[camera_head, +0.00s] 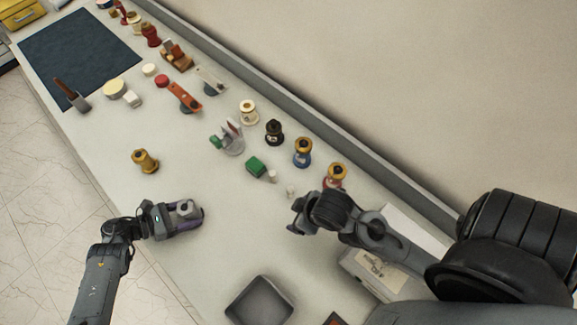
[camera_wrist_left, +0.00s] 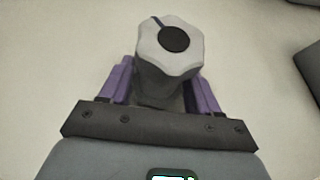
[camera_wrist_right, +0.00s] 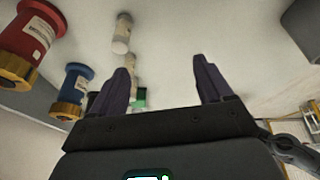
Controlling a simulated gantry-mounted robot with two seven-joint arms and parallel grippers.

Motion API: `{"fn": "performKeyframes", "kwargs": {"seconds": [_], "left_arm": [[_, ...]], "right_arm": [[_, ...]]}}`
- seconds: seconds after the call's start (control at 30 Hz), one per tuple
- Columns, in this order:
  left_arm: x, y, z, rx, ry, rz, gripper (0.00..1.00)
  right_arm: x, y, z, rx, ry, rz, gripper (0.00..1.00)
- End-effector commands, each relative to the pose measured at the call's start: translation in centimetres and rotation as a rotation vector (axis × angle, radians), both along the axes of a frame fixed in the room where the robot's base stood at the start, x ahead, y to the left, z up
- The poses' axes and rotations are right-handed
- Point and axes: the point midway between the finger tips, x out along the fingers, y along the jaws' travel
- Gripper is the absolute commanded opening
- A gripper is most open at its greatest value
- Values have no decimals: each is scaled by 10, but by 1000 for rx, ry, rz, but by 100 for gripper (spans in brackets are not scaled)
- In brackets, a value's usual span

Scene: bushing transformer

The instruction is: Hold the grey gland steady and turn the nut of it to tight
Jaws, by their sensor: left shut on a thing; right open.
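The grey gland (camera_wrist_left: 160,90) stands between the purple fingers of my left gripper (camera_wrist_left: 160,85), its lobed light-grey nut with a dark centre and a dark mark facing up. In the head view the gland (camera_head: 185,208) sits in the left gripper (camera_head: 188,220) over the front part of the table. The left gripper is shut on the gland's body, below the nut. My right gripper (camera_wrist_right: 163,80) is open and empty. In the head view the right gripper (camera_head: 297,222) is to the right of the gland and apart from it; its fingers are partly hidden by the wrist.
Red (camera_wrist_right: 30,42) and blue (camera_wrist_right: 73,90) bushings stand near the right gripper. A white small part (camera_head: 291,191) and a green block (camera_head: 256,166) lie behind it. A grey tray (camera_head: 259,302) lies at the front.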

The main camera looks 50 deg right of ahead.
Motion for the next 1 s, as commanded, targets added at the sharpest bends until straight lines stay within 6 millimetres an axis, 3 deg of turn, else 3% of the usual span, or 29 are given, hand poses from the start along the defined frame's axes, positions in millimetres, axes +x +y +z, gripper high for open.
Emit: {"fn": "performKeyframes", "kwargs": {"seconds": [0.27, 0.37, 0.53, 0.73, 0.87, 1.0], "left_arm": [[-1, 1, -2, 2, 3, 1, 45], [-1, 1, -2, 2, 3, 1, 45], [-1, 1, -2, 2, 3, 1, 45], [-1, 1, -2, 3, 2, 1, 45], [-1, 1, -2, 3, 2, 1, 45], [-1, 0, -2, 3, 2, 1, 45]], "right_arm": [[2, -1, 0, -3, -6, 4, 79], [12, -5, 2, -21, -37, 14, 79], [62, -27, 15, -99, -187, 69, 79], [155, -44, 60, -221, -466, 258, 79], [202, -13, 91, -282, -611, 495, 79], [227, 53, 114, -352, -723, 819, 79]]}}
